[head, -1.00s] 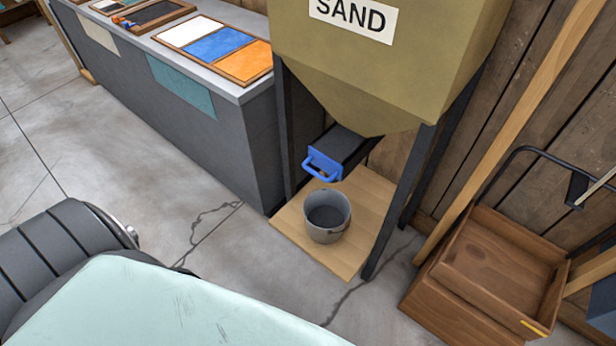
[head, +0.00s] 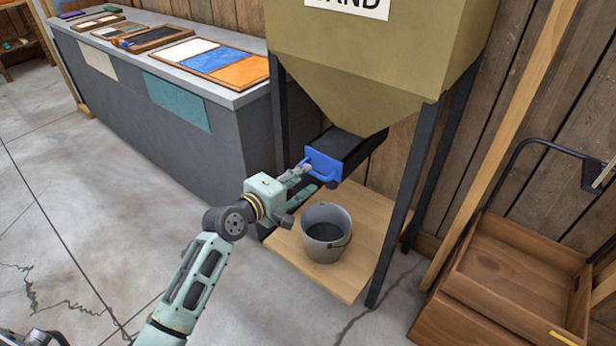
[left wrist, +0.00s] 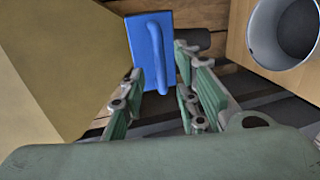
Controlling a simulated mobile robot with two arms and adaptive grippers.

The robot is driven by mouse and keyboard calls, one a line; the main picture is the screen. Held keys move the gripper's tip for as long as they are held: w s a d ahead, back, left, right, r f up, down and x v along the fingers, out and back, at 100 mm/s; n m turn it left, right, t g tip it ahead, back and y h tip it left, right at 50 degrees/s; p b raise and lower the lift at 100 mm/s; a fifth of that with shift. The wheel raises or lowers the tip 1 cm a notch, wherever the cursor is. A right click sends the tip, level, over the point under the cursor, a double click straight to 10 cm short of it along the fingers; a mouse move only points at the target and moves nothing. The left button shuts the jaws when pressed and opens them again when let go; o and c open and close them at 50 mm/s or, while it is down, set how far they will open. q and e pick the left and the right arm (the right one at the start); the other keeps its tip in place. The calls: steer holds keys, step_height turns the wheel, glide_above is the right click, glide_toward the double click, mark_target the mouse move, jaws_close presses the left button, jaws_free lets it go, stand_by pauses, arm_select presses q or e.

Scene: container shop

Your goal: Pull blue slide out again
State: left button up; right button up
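The blue slide (head: 324,163) with its bar handle sits at the mouth of the dark chute (head: 350,147) under the sand hopper (head: 375,60). In the left wrist view the blue slide (left wrist: 151,45) is straight ahead, its handle facing me. My left gripper (head: 314,176) is open at the slide, fingers apart; in the left wrist view the gripper (left wrist: 160,65) has one finger on each side of the handle's lower part. I cannot tell whether the fingers touch it.
A grey bucket (head: 325,250), dark inside, stands on a wooden board (head: 370,268) below the chute. Dark hopper legs (head: 405,200) flank it. A grey counter (head: 150,120) is at left, wooden crates (head: 515,275) at right. The floor at left is clear.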

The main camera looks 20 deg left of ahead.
mark_target(311, 173)
arm_select(q)
steer(key=shift+b+x, duration=0.35)
steer(key=shift+x, duration=2)
arm_select(e)
steer(key=r, duration=0.1)
steer(key=w+r, duration=0.1)
steer(key=r, duration=0.1)
steer(key=shift+r, duration=0.1)
arm_select(q)
steer(key=shift+f, duration=0.1)
jaws_close()
arm_select(e)
steer(key=shift+a, duration=0.1)
